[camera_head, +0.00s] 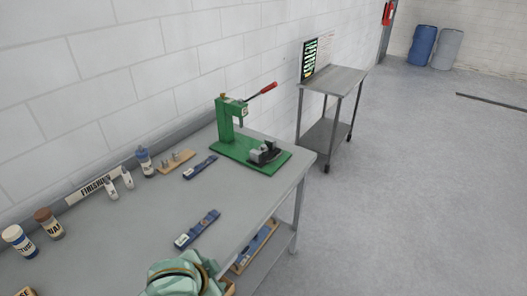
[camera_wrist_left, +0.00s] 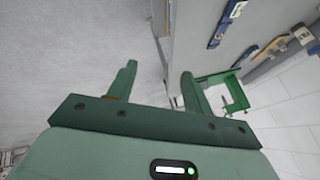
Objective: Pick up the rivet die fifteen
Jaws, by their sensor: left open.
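I cannot read any label that marks a die as fifteen. Small metal pieces (camera_head: 176,155) stand on a wooden block (camera_head: 180,163) near the wall and may be dies. The wooden block also shows in the left wrist view (camera_wrist_left: 273,45). A green press (camera_head: 228,125) with a red-tipped lever stands at the table's far end. My left gripper (camera_wrist_left: 157,85) is open and empty in the left wrist view, its fingers apart near the table edge. A green part of my arm (camera_head: 185,276) is at the bottom of the head view. My right gripper is not in view.
Two blue tools (camera_head: 197,229) (camera_head: 200,168) lie on the grey table (camera_head: 130,235). Bottles (camera_head: 145,161) and jars (camera_head: 48,223) stand along the wall. A wooden tray (camera_head: 240,266) sits on the lower shelf. A metal cart (camera_head: 338,79) stands beyond the table. The right-hand floor is mostly clear.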

